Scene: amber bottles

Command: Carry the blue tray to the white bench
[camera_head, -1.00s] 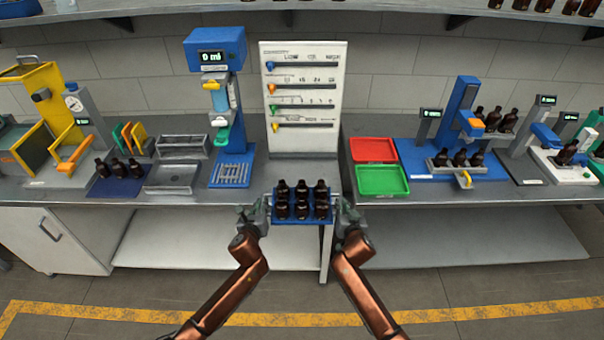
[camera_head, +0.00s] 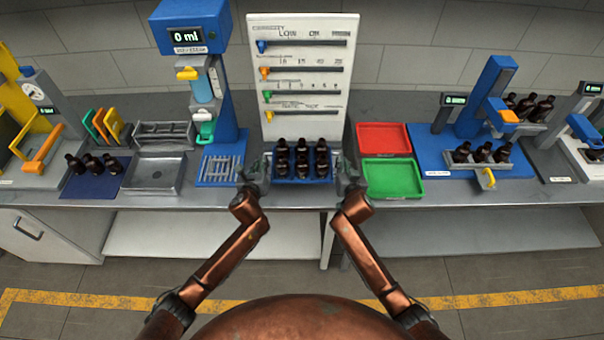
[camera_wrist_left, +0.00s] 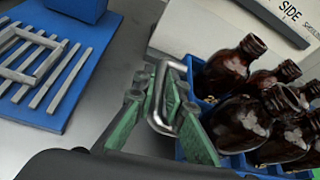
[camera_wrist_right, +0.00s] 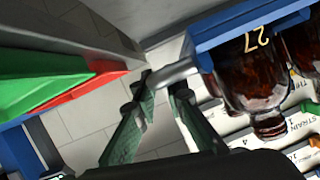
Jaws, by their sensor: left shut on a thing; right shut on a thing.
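The blue tray (camera_head: 303,181) carries several dark amber bottles standing upright in rows. It is over the grey worktop (camera_head: 225,196) near the front edge, before the white board; I cannot tell whether it touches the top. My left gripper (camera_head: 261,173) is shut on the tray's left metal handle, which shows between its green fingers in the left wrist view (camera_wrist_left: 162,100). My right gripper (camera_head: 346,173) is shut on the right handle, seen in the right wrist view (camera_wrist_right: 172,76). No plainly white worktop shows; the panels below the worktop are pale.
The white slider board (camera_head: 296,100) stands close behind the tray. The blue dispenser (camera_head: 192,22) and its slatted plate are at left. A red tray (camera_head: 384,138) and a green tray (camera_head: 392,178) lie close at right. Bottle stations stand farther right.

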